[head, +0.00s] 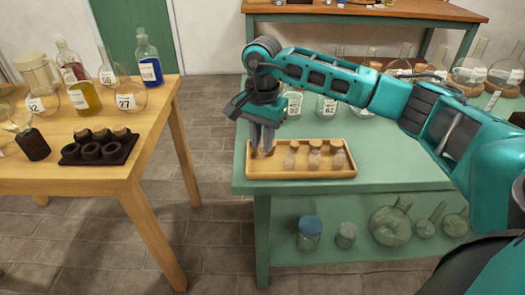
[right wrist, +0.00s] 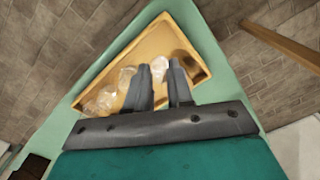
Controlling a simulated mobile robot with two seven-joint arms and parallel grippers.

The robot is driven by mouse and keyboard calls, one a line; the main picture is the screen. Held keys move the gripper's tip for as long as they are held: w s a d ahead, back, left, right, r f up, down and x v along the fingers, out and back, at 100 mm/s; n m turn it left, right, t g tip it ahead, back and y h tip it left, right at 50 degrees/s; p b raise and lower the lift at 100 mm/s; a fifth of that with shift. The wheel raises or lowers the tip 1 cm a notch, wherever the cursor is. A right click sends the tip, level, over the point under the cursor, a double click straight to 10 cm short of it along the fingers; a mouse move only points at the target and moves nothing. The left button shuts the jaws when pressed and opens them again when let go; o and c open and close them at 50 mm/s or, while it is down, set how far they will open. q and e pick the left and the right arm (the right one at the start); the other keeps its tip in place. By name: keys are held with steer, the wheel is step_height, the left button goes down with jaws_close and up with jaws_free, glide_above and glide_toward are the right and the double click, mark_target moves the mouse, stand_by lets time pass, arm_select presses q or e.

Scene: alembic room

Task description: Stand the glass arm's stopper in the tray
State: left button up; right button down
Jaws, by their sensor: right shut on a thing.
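The wooden tray (head: 300,173) lies on the green table at its left end. Several clear stoppers with brownish tops, such as this stopper (head: 314,158), stand in it. My right gripper (head: 262,150) points down over the tray's left end, shut on a stopper. In the right wrist view, the held clear stopper (right wrist: 159,66) shows between the fingertips (right wrist: 160,72), inside the outline of the tray (right wrist: 187,37). Its lower end is mostly hidden, so I cannot tell whether it touches the tray floor. My left gripper is not in view.
Labelled bottles (head: 293,104) and round flasks (head: 470,70) stand behind the tray. A wooden table (head: 150,120) at left holds bottles and a dark rack (head: 98,148). Jars and flasks sit on the green table's lower shelf (head: 280,256). The green top (head: 390,160) right of the tray is clear.

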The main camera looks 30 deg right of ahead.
mark_target(262, 149)
steer(key=shift+f, duration=1.9)
steer(key=shift+f+b, duration=0.15)
steer(key=shift+b, duration=0.15)
steer(key=c, duration=1)
jaws_free()
